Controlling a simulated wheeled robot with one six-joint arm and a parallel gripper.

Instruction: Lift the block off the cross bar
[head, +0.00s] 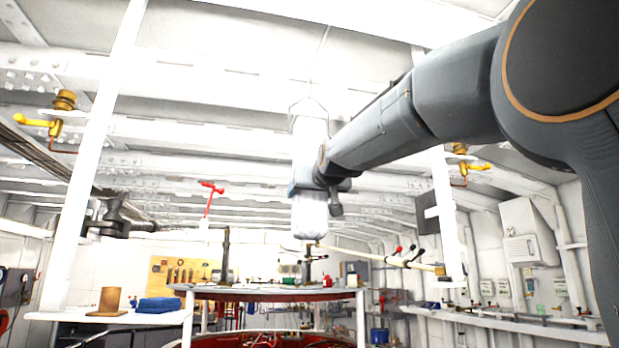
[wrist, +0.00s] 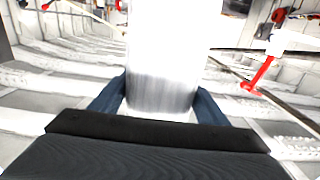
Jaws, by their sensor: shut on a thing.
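A long white thing with a rounded lower end, which I take to be the block (head: 311,145), hangs upright in the middle of the head view. A thin wire loop shows at its top, with a thin line rising toward the white overhead beams. I cannot tell which beam is the cross bar, or whether the line bears on it. My gripper (head: 319,189) is shut around the white block at its lower half. In the wrist view the block (wrist: 163,70) fills the space between the blue jaws (wrist: 158,106). Its upper part is cut off there.
A round table (head: 275,291) stands below and behind the block. White posts (head: 97,150) rise on both sides. A white shelf (head: 105,317) at left bears a brown piece (head: 109,300) and a blue folded cloth (head: 158,305). A red T-handle (head: 210,190) stands left of the block.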

